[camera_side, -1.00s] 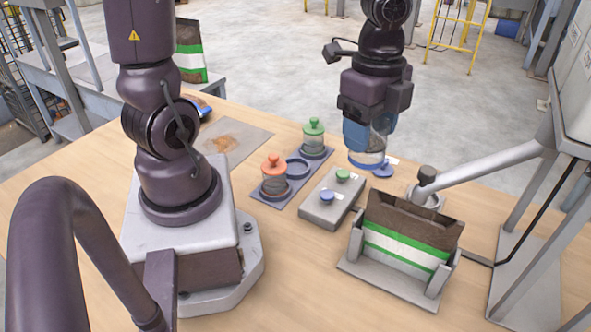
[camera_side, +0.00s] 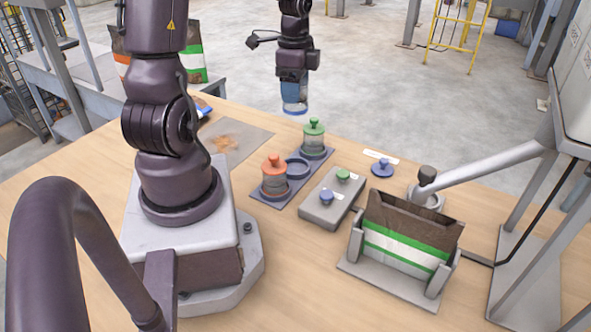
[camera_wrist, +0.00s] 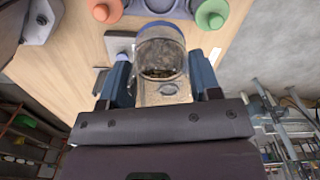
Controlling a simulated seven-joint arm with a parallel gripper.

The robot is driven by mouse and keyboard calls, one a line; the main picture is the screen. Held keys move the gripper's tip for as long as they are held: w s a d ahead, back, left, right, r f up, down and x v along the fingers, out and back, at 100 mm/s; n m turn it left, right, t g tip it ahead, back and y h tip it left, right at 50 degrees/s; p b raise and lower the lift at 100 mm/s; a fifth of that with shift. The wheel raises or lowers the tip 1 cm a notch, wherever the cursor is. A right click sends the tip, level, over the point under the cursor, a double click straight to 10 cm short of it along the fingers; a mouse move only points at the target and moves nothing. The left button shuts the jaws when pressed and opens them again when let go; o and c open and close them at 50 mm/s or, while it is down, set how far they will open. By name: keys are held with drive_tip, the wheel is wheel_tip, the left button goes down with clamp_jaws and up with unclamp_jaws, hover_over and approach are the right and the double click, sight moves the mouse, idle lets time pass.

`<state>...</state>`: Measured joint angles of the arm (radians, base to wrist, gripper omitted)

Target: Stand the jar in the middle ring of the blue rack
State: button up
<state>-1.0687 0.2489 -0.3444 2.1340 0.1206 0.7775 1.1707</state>
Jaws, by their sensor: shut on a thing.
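My gripper (camera_side: 295,90) is shut on a clear jar (camera_side: 295,107) with a blue band at its lower end. It holds the jar upright, or nearly so, in the air above and behind the rack. In the wrist view the jar (camera_wrist: 160,52) sits between the two blue fingers, with dark contents. The blue-grey rack (camera_side: 268,196) stands on the table. Its middle ring (camera_side: 297,168) is empty. A jar with an orange lid (camera_side: 274,178) stands in the near ring, and a jar with a green lid (camera_side: 314,140) in the far ring.
Right of the rack is a grey block (camera_side: 325,208) with a blue and a green knob. A blue knobbed piece (camera_side: 382,169) and a white strip lie behind it. A bag (camera_side: 405,240) stands in a holder at right. A stained mat (camera_side: 232,140) lies left of the rack.

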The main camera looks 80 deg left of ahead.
hover_over(295, 170)
wheel_tip(295, 170, down, 16)
drive_tip(key=shift+f, duration=0.25)
idle(0.4)
drive_tip(key=shift+f, duration=0.2)
drive_tip(key=o, duration=1.2)
drive_tip(key=shift+c, duration=0.2)
drive_tip(key=shift+r, duration=0.1)
